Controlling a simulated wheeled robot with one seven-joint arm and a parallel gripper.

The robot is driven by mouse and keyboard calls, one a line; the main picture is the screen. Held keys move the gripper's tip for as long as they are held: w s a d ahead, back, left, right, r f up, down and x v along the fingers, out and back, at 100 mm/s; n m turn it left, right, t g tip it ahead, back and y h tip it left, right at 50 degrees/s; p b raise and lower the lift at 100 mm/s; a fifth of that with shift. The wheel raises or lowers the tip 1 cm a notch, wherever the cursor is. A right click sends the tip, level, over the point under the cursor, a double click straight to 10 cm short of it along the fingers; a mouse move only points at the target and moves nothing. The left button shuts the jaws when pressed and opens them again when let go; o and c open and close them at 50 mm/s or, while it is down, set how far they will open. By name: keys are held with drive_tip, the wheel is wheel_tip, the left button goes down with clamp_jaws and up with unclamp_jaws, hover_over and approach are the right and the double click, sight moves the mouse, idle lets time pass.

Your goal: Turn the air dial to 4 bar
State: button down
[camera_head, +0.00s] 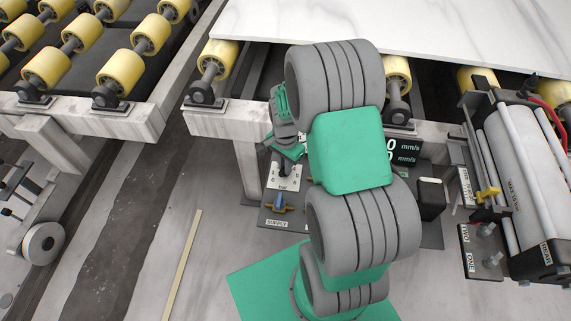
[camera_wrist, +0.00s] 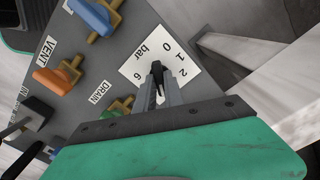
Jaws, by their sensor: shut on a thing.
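The air dial is a small black knob (camera_wrist: 157,66) on a white scale plate (camera_wrist: 133,68), which is marked bar and shows 0, 2 and 6 in the wrist view. My gripper (camera_wrist: 159,86) is shut on the knob, with one finger on each side. The 4 mark is hidden behind my fingers and gripper body. I cannot tell which number the knob points to. In the head view, the scale plate (camera_head: 284,178) shows below my gripper (camera_head: 287,151), and my arm covers part of the panel.
Close to the dial on the panel are an orange valve handle (camera_wrist: 55,82) near VENT, another valve (camera_wrist: 118,107) near DRAIN, and a blue handle (camera_wrist: 90,16). In the head view, a roller unit (camera_head: 520,185) stands at the right and a white slab (camera_head: 430,30) lies behind.

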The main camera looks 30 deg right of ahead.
drive_tip(key=shift+s+m, duration=0.1)
drive_tip(key=shift+m, duration=0.6)
drive_tip(key=c, duration=1.4)
unclamp_jaws()
drive_tip(key=shift+c, duration=0.2)
wheel_tip(320, 180, up, 8)
drive_tip(key=shift+f+p, duration=0.1)
drive_tip(key=shift+p, duration=0.45)
